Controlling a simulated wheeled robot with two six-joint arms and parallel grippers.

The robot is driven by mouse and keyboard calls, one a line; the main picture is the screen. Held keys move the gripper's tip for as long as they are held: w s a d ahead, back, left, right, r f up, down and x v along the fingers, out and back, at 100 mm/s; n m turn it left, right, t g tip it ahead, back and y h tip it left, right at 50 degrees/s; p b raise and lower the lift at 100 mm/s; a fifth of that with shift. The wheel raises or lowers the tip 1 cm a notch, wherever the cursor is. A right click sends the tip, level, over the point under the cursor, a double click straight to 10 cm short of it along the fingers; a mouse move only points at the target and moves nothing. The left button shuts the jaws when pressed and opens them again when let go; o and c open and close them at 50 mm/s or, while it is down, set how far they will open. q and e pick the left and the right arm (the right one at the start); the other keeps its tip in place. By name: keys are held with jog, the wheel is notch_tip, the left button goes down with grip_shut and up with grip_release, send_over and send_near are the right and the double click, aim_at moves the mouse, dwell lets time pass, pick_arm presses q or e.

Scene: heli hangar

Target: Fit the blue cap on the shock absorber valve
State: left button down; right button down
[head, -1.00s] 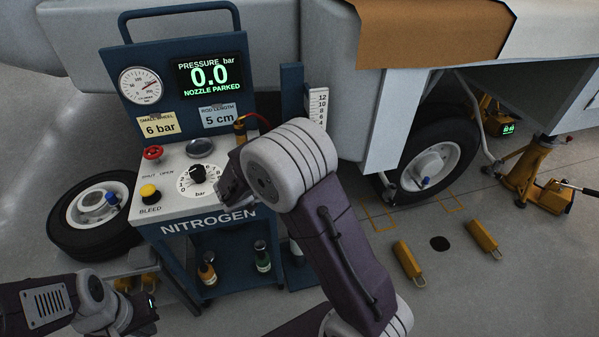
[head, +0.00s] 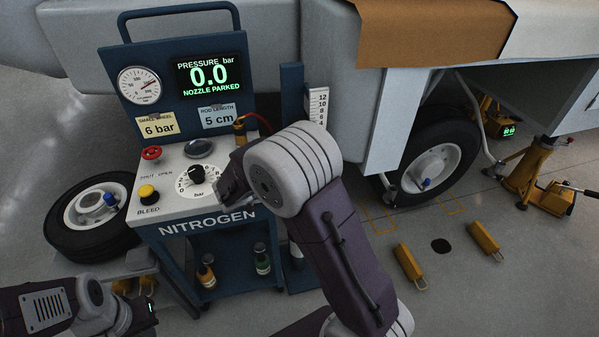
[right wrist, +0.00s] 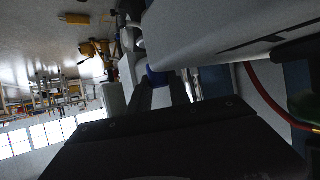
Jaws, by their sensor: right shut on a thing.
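In the right wrist view a blue cap (right wrist: 158,77) shows between the fingers of my right gripper (right wrist: 163,88), which is shut on it. A pale grey part lies right beside and above the cap. I cannot tell whether the cap touches anything. The shock absorber valve cannot be made out. In the head view my right arm's thick grey joint covers the area beside the nitrogen cart (head: 175,225), and I cannot make out the right fingertips there. My left gripper (head: 148,308) is low at the left edge, and its jaws are unclear.
A small wheel (head: 66,225) with a blue fitting lies left of the cart. The aircraft wheel (head: 440,145) stands at right, with another blue fitting. Yellow chocks (head: 408,262) lie on the floor. A yellow jack (head: 530,170) is far right. A red hose (right wrist: 262,98) runs near my right wrist.

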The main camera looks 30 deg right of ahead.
dwell(0.7)
jog(key=shift+r, duration=0.8)
jog(key=shift+f+b, duration=0.1)
jog(key=shift+b, duration=0.65)
dwell(0.3)
jog(key=c, duration=1.5)
grip_release()
jog(key=v, duration=1.1)
jog(key=shift+p, duration=0.3)
